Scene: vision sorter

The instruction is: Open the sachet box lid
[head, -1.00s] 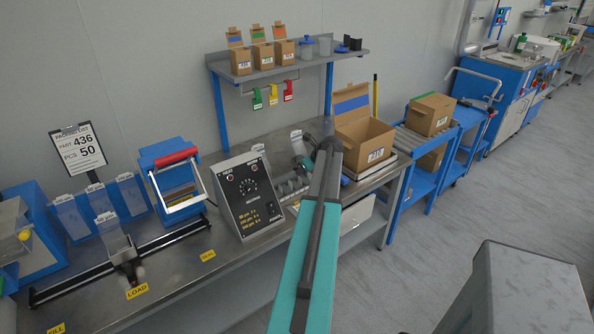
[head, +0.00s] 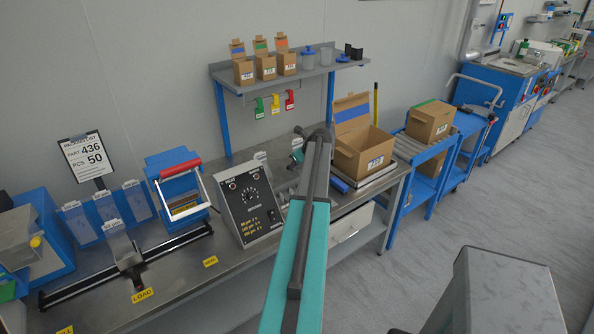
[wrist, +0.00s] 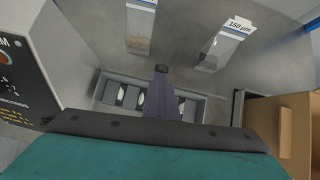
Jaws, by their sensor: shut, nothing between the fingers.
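A low grey box (wrist: 198,106) with a row of compartments lies on the bench in the wrist view; it looks like the sachet box. Dark pieces with white oval marks show in its compartments. I cannot make out a separate lid. In the head view my arm hides most of this box. My gripper (wrist: 161,71) is shut and empty, pointing down over the middle of the box in the wrist view. I cannot tell whether its tips touch the box. In the head view the gripper (head: 297,151) shows only in part beside my arm's end.
A control box with a dial (head: 248,203) stands just left of the box. An open cardboard box (head: 360,155) stands to the right.

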